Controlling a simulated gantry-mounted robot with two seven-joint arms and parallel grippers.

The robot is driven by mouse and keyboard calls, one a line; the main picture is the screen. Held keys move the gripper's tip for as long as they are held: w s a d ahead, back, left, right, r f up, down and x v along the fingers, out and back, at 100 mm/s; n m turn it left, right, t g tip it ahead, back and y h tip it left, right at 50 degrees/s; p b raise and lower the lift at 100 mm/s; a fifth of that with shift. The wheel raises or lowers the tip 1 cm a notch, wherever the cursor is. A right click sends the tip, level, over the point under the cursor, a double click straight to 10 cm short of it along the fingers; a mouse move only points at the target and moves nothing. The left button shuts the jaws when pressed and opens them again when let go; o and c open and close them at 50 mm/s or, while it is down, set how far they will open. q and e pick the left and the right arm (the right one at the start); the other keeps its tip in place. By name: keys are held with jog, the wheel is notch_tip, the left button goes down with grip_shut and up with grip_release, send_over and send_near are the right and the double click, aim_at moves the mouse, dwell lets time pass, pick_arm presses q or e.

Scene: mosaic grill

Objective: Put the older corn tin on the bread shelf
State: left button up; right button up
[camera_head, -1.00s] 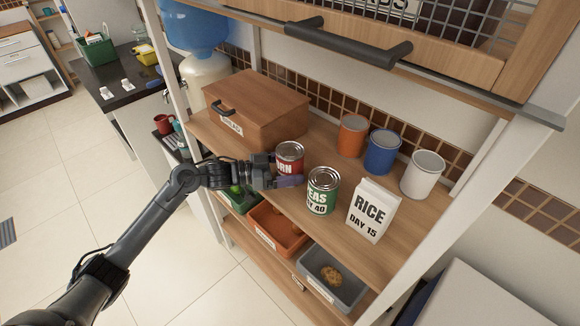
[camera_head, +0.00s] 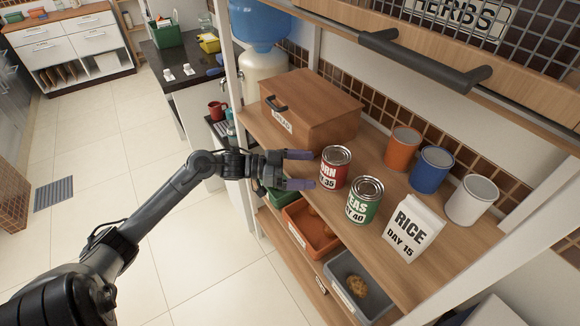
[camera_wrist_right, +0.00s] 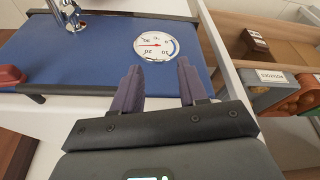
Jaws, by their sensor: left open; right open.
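The corn tin (camera_head: 335,168), red with a silver lid, stands upright on the wooden shelf (camera_head: 372,252). Its label partly reads "RN" and "35". My left gripper (camera_head: 303,169) is open and empty just left of the tin, with its purple fingers pointing at it. The fingers do not seem to grip the tin. A brown wooden box (camera_head: 318,105) with a hard-to-read label stands on the same shelf behind. My right gripper (camera_wrist_right: 158,66) is open and empty in the right wrist view. No second corn tin shows.
A green peas tin (camera_head: 364,201) marked 40 and a rice packet (camera_head: 411,229) stand close right of the corn tin. Orange (camera_head: 402,148), blue (camera_head: 431,170) and white (camera_head: 471,200) cans stand behind. A blue board with a gauge (camera_wrist_right: 156,45) lies beyond my right gripper.

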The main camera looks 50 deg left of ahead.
pick_arm(q)
jog(key=shift+v, duration=1.95)
